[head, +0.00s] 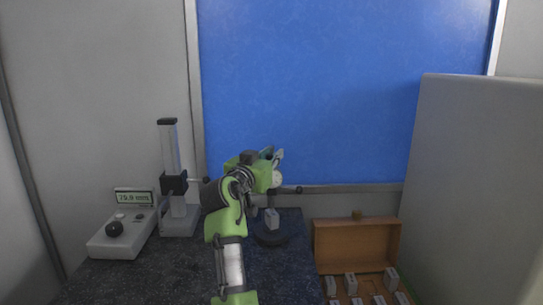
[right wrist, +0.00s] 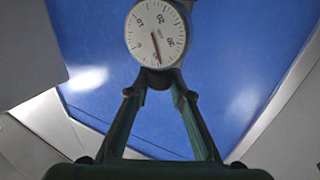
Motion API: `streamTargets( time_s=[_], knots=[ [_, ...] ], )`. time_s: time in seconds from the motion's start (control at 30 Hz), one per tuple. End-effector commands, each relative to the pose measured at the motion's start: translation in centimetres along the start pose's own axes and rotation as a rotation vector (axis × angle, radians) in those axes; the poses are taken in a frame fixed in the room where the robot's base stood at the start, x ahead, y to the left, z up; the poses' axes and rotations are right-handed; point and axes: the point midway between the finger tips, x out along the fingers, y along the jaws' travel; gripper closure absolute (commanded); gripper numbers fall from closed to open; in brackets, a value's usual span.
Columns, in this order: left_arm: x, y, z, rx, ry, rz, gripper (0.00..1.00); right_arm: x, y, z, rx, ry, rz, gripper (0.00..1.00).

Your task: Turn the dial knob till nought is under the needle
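The dial gauge (right wrist: 155,33) has a round white face that fills the top middle of the right wrist view. In the head view the gauge (head: 277,179) shows edge-on beside my right gripper (head: 272,155). My left gripper is out of view.
A grey block (head: 272,217) stands on the round dark base (head: 270,238) under the gauge. An open wooden case (head: 357,245) with several blocks lies right. A grey cabinet (head: 475,180) stands far right.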

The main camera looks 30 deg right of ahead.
Motion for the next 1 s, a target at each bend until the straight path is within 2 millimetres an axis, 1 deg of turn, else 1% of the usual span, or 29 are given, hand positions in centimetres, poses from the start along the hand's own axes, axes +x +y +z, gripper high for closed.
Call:
streamTargets(
  time_s=[0.03,0.07,0.27,0.47,0.67,1.0],
  knots=[
    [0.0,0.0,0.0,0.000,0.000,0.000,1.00,0.0,0.0,0.0,0.000,0.000,0.000,0.97],
    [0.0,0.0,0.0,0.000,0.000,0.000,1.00,0.0,0.0,0.0,0.000,0.000,0.000,1.00],
    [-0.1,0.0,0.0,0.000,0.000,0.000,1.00,0.1,0.0,0.0,0.001,0.000,-0.003,1.00],
    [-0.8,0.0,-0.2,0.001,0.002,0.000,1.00,0.1,0.1,-0.2,0.000,0.001,-0.038,1.00],
    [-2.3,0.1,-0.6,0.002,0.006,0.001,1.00,0.1,0.2,-0.4,0.000,0.001,-0.128,1.00],
    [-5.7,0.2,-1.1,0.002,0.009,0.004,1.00,0.2,0.4,-0.6,-0.005,0.004,-0.357,1.00]
  ],
)
